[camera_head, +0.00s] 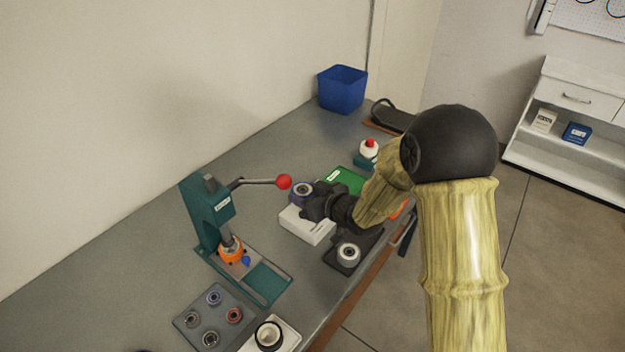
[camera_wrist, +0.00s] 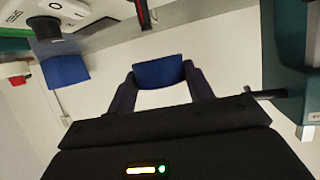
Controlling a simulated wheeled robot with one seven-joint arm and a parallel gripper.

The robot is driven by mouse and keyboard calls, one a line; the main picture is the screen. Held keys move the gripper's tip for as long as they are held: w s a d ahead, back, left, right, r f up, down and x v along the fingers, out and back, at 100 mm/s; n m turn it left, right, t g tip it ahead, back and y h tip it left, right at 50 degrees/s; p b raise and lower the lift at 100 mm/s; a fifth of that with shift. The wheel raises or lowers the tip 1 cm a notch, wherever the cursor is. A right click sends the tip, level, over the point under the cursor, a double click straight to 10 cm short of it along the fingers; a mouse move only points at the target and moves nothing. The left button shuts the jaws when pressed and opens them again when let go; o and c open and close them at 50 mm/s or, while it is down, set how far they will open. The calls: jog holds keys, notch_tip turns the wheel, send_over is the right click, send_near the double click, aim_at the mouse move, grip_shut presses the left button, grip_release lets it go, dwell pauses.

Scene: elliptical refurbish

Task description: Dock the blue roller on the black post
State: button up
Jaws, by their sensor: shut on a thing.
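My gripper (camera_head: 316,205) is shut on the blue roller (camera_head: 301,188) and holds it above a white box near the middle of the bench. The roller has a grey ring in its top face. In the wrist view the blue roller (camera_wrist: 160,73) sits between both fingers of my gripper (camera_wrist: 160,80). A short black post (camera_wrist: 45,28) shows on the white box (camera_wrist: 75,15) in the wrist view, apart from the roller. In the head view the white box (camera_head: 303,228) is partly covered by my gripper, and I cannot make out the post there.
A teal press (camera_head: 207,212) with a red-knobbed lever (camera_head: 284,182) stands close left. A pale roller (camera_head: 348,254) stands on a dark plate at the front. A grey tray (camera_head: 190,322) holds several rings. A blue bin (camera_head: 342,90) and green mat (camera_head: 346,179) are farther back.

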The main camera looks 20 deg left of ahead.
jog(key=shift+w, duration=0.35)
jog(key=shift+s, duration=0.1)
jog(key=shift+r, duration=0.1)
jog(key=shift+f+b, duration=2.05)
jog(key=shift+f, duration=0.9)
jog(key=shift+d, duration=0.2)
jog(key=shift+a+r, duration=0.1)
jog(key=shift+r, duration=0.2)
